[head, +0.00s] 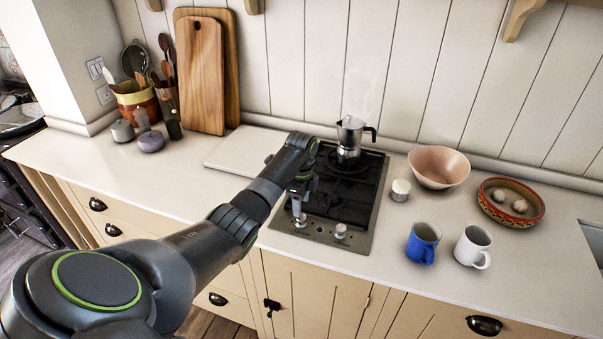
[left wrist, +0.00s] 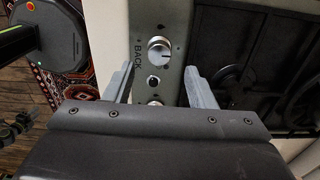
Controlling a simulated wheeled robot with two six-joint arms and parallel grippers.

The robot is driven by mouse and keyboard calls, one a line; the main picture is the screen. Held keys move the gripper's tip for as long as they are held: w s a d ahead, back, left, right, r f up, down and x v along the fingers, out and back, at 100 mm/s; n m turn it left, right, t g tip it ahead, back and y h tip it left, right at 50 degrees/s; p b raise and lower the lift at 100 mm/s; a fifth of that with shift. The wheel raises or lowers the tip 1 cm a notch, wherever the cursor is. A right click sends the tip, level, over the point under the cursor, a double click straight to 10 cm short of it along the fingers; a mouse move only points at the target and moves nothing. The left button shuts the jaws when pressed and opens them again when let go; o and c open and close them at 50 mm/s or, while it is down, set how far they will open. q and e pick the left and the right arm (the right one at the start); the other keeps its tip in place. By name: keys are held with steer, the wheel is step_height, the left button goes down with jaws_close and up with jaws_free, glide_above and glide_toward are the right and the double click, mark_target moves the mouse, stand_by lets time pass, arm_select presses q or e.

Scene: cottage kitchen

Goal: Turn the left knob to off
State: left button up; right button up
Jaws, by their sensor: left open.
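The cooktop (head: 355,205) is set in the counter, with two silver knobs on its front panel. The left knob (head: 300,221) is just below my left gripper (head: 299,203); the right knob (head: 340,231) stands clear. In the left wrist view, the left knob (left wrist: 160,50) shows whole at the top, beside the word BACK. A small round button (left wrist: 153,83) lies below it, then the right knob (left wrist: 155,102), partly hidden by my gripper body. My left gripper (left wrist: 159,75) is open and empty, its fingers spread to either side of the knob row. My right gripper is not in view.
A moka pot (head: 350,138) stands on the back burner. A small lidded jar (head: 400,190), a pink bowl (head: 438,166), a patterned bowl (head: 530,216), a blue mug (head: 423,242) and a white mug (head: 473,246) stand right of the cooktop.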

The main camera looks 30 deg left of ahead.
mark_target(302, 216)
arm_select(q)
step_height(302, 216, up, 12)
steer(key=shift+r, duration=0.2)
stand_by(0.4)
